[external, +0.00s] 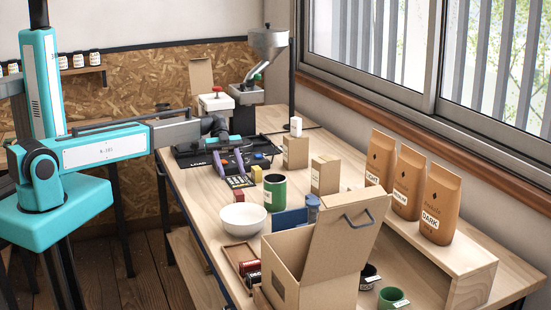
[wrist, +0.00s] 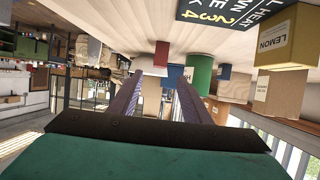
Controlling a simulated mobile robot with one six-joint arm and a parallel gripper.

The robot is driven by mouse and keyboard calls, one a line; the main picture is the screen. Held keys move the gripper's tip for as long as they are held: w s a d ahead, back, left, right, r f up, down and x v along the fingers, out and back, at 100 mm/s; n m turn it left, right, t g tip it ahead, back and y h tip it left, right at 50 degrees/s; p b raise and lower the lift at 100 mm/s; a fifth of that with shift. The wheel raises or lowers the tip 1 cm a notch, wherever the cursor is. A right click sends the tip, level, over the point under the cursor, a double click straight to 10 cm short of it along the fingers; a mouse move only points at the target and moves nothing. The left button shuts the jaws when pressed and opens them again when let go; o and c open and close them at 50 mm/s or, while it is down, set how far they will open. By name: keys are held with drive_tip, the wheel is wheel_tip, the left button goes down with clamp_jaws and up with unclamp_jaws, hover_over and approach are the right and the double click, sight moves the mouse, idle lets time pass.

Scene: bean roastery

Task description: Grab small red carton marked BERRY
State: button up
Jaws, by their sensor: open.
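A small red carton (external: 238,196) stands on the wooden table, just behind the white bowl and left of the green canister. Its marking is too small to read. In the wrist view, which looks upside down, a red carton (wrist: 161,53) shows ahead between the fingers, near the white bowl. My gripper (external: 231,170) is open, its two purple fingers over the table behind the red carton, with the dark card between. In the wrist view my gripper (wrist: 160,82) holds nothing, and the carton lies beyond its fingertips.
A white bowl (external: 243,218), green canister (external: 274,192) and yellow LEMON carton (external: 256,174) crowd the red carton. A dark lettered card (external: 240,182) lies behind it. An open cardboard box (external: 303,262) stands in front. Coffee bags (external: 409,183) stand on a right-hand shelf.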

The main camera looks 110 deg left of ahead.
sight(239, 192)
drive_tip(key=p+x, duration=0.2)
drive_tip(key=x, duration=0.5)
drive_tip(key=shift+w+d, duration=0.15)
drive_tip(key=shift+d, duration=0.1)
drive_tip(key=shift+w+d+f+p, duration=0.35)
drive_tip(key=shift+p+x, duration=1)
drive_tip(key=shift+x, duration=0.2)
drive_tip(key=shift+p+x, duration=0.55)
drive_tip(key=shift+x, duration=0.85)
drive_tip(key=shift+s, duration=0.1)
